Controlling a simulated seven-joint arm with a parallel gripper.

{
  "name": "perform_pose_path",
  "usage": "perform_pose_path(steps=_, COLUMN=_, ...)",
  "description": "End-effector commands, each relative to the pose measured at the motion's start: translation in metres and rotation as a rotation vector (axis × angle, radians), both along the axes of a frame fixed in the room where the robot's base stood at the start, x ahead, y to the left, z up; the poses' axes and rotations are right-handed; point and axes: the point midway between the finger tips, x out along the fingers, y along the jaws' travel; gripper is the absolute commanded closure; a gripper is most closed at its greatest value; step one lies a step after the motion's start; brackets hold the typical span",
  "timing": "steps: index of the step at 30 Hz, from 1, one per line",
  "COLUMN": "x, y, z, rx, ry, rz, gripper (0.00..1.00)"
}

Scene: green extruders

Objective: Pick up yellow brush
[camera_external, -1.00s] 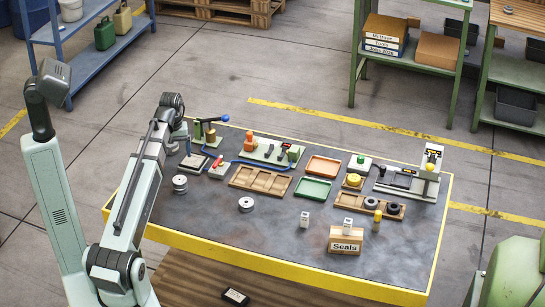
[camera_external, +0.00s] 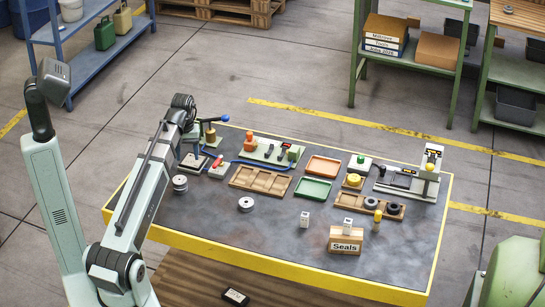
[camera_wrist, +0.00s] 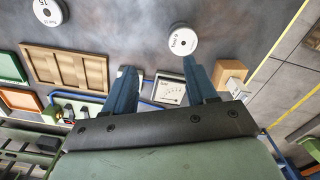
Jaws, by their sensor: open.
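A small upright yellow item (camera_external: 377,218), which looks like the yellow brush, stands at the front right of the table beside the Seals box in the external view. It is too small there to make out its shape. The wrist view does not show it. My gripper (camera_wrist: 158,66) is open and empty, fingers apart, over the far left part of the table, well away from the yellow item. One fingertip is near a pale disc weight (camera_wrist: 183,42) in the wrist view. In the external view the fingers are hard to make out.
The Seals box (camera_external: 345,240) stands left of the yellow item. A wooden tray (camera_external: 260,179), a green tray (camera_external: 312,188) and an orange tray (camera_external: 323,166) lie mid-table. A dial gauge (camera_wrist: 170,88) lies between my fingers in view. The table's front is mostly clear.

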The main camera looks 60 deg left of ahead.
Motion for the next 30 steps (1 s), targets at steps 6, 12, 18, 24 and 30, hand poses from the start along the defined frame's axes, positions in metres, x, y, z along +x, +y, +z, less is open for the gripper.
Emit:
perform_pose_path(steps=6, x=0.056, y=-0.055, z=-0.005, rx=-0.007, ry=0.007, rz=-0.136, gripper=0.43)
perform_pose_path(steps=12, x=0.105, y=-0.104, z=-0.008, rx=-0.013, ry=0.015, rz=-0.255, gripper=0.43)
perform_pose_path(steps=18, x=0.157, y=-0.155, z=-0.009, rx=-0.019, ry=0.025, rz=-0.374, gripper=0.43)
perform_pose_path(steps=24, x=0.211, y=-0.212, z=-0.009, rx=-0.026, ry=0.037, rz=-0.494, gripper=0.43)
perform_pose_path(steps=30, x=0.266, y=-0.276, z=-0.009, rx=-0.030, ry=0.049, rz=-0.613, gripper=0.43)
